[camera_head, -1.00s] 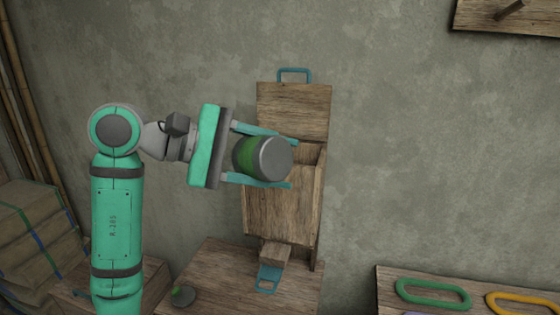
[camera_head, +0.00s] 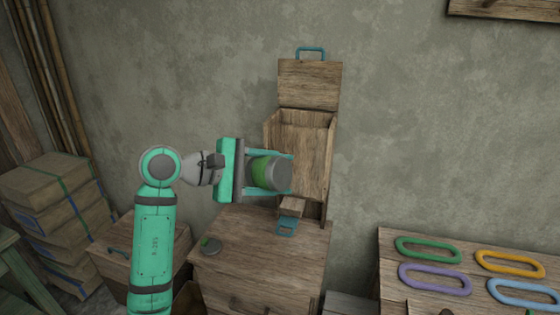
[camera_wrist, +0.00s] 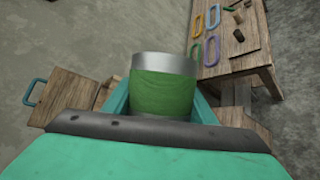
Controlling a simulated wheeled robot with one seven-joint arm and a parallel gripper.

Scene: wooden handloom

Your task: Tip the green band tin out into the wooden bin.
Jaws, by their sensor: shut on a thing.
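The green band tin (camera_head: 269,173) is grey with a green band around its side. It lies on its side between the two teal fingers of my gripper (camera_head: 279,173), one grey end toward the right. My gripper is shut on it. The wrist view also shows the tin (camera_wrist: 163,93), silver rim away from the palm. The wooden bin (camera_head: 313,140) stands on a wooden cabinet, its lid (camera_head: 309,84) raised. In the head view the tin overlaps the bin's lower left; I cannot tell the gap. The bin's contents are hidden.
A teal handle (camera_head: 287,228) sticks out below the bin. A table (camera_head: 395,285) with coloured loops stands at right. Stacked boxes (camera_head: 60,215) are at left.

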